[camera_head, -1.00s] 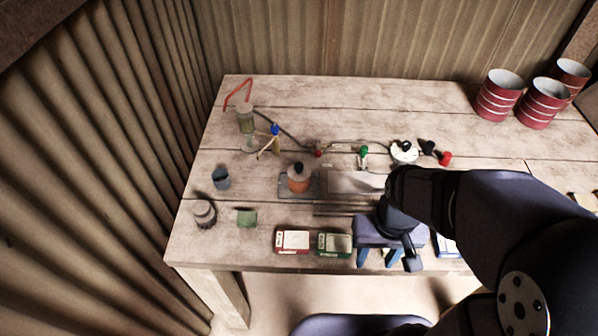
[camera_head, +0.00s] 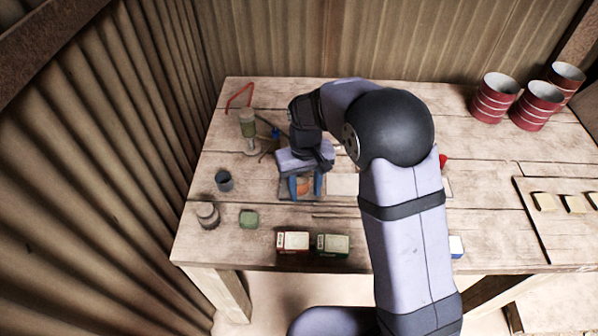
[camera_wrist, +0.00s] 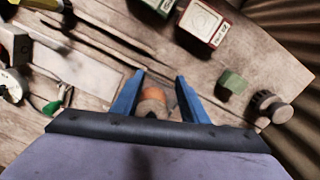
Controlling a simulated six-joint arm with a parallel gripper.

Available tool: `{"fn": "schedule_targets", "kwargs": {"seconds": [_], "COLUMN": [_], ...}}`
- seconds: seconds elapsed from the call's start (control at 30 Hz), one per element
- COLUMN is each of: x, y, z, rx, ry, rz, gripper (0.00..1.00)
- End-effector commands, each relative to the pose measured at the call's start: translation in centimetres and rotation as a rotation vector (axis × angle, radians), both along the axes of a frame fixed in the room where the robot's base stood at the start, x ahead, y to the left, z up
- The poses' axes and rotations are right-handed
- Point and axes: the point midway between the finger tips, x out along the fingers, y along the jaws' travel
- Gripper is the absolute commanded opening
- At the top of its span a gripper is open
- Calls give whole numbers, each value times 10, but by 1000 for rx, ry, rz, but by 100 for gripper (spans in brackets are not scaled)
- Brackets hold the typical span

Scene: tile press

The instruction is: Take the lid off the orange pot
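The orange pot (camera_head: 304,187) stands on a small grey plate on the bench, mostly hidden under my gripper in the head view. In the wrist view the orange pot (camera_wrist: 153,93) shows between the fingers, with a greyish-brown part, perhaps its lid, nearer the palm. My gripper (camera_head: 305,196) is open above the pot and points down. Its two blue fingers (camera_wrist: 160,76) are on either side of the pot, with visible gaps. The lid's black knob cannot be made out now. I cannot tell how far the fingertips are above the plate.
A glass apparatus (camera_head: 248,128) with a red tube stands behind left. A dark cup (camera_head: 224,180), grey jar (camera_head: 208,215) and green block (camera_head: 249,219) are left. A red box (camera_head: 293,243) and green box (camera_head: 332,245) lie in front. Red cans (camera_head: 494,97) stand far right.

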Motion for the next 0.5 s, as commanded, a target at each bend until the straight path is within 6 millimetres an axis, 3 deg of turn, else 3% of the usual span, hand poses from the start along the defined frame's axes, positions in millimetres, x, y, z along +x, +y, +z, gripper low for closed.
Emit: {"fn": "schedule_targets", "kwargs": {"seconds": [0.1, 0.27, 0.37, 0.5], "x": [43, 78, 81, 64], "y": [16, 29, 30, 24], "z": [25, 74, 92, 89], "rx": [22, 48, 44, 18], "ry": [-57, -123, -114, -48], "rz": [-9, -25, -37, -51], "gripper": [40, 40, 40, 40]}}
